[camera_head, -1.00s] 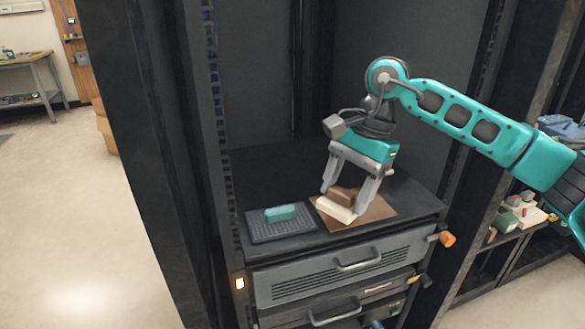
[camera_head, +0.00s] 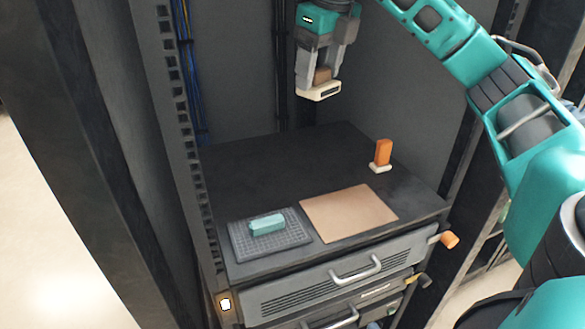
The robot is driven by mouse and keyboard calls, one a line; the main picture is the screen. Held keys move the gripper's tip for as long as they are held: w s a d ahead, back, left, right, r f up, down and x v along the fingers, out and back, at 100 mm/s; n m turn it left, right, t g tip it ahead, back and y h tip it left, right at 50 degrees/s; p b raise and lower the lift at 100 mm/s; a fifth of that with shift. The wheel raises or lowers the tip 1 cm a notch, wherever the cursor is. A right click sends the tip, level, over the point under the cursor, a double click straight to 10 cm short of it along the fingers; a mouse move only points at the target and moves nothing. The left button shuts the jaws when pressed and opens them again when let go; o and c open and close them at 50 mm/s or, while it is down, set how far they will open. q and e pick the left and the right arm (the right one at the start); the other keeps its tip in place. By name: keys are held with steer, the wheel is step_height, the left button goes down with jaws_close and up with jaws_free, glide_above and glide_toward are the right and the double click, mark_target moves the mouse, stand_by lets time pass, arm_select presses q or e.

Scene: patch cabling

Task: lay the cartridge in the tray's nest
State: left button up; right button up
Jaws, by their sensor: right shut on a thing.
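My right gripper (camera_head: 322,75) is shut on a cream piece with a brown block on top (camera_head: 320,93), which I take to be the cartridge. It hangs in the air at the back of the cabinet, well above the shelf, its cream part lowest with a dark slot in its front face. A dark gridded tray (camera_head: 239,240) lies at the front left of the shelf. A teal block (camera_head: 267,225) lies on it. I cannot make out a separate nest. My left gripper is not in view.
A bare brown mat (camera_head: 348,212) lies right of the tray. An orange upright piece on a pale base (camera_head: 382,153) stands at the back right. The black shelf (camera_head: 285,172) behind tray and mat is clear. Cabinet posts (camera_head: 172,90) bound the left; drawers with handles (camera_head: 356,271) are below.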

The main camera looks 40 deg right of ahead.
steer(key=shift+w+d+f, duration=0.1)
steer(key=shift+f, duration=0.1)
steer(key=shift+m, duration=0.3)
step_height(320, 180, down, 15)
steer(key=b, duration=0.6)
steer(key=shift+r, duration=0.2)
step_height(320, 180, down, 4)
steer(key=shift+r+b, duration=0.1)
steer(key=shift+b, duration=0.2)
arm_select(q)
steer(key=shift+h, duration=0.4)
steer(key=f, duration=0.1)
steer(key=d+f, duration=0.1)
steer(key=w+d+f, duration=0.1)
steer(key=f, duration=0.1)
arm_select(e)
steer(key=shift+f, duration=0.4)
steer(key=shift+f, duration=0.1)
steer(key=o, duration=0.8)
steer(key=shift+f, duration=0.1)
steer(key=o, duration=0.5)
steer(key=shift+c, duration=0.2)
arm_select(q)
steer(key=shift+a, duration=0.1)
